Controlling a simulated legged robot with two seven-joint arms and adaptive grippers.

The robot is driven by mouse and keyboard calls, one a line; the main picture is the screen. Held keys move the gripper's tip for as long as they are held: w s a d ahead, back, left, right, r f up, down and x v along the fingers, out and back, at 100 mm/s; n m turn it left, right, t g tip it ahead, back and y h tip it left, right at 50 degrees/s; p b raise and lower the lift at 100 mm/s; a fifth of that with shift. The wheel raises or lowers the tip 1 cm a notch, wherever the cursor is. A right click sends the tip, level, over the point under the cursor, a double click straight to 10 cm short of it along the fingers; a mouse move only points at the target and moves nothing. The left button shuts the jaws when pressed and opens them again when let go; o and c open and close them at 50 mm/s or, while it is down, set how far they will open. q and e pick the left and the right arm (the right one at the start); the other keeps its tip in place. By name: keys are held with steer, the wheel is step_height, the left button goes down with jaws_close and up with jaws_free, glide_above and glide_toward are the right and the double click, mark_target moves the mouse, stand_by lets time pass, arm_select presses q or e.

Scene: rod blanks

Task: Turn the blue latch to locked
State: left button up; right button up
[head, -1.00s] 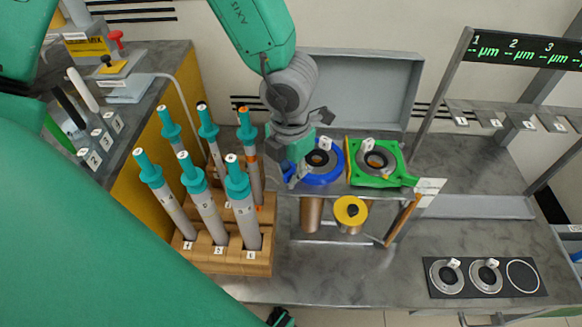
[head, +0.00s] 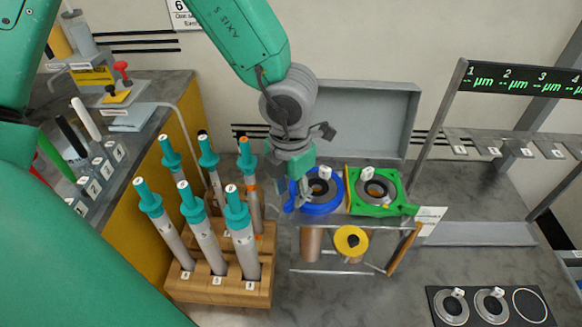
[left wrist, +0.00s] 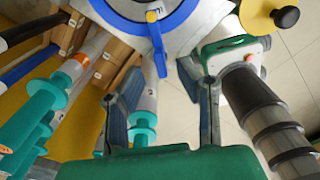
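The blue latch is a blue ring (head: 322,207) around a dark centre, beside a green clamp plate (head: 391,208). In the left wrist view the blue ring (left wrist: 187,12) is at the top, and its short blue lever (left wrist: 158,52) points down the picture. My left gripper (head: 296,203) is at the ring's left edge, fingers pointing down. In the left wrist view its two fingers are apart, with the lever's end between their tips; I cannot tell whether they touch it. The gripper hides part of the ring in the head view. My right gripper is not in view.
A wooden rack (head: 220,290) with several teal-capped grey rods stands close at left. A yellow disc with a black knob (head: 350,243) is in front of the ring. A grey panel (head: 375,120) stands behind. Bare bench (head: 350,300) lies in front.

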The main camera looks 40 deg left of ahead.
mark_target(290, 201)
arm_select(q)
step_height(290, 201, up, 9)
steer(key=shift+f, duration=0.15)
stand_by(0.4)
steer(key=shift+f, duration=0.1)
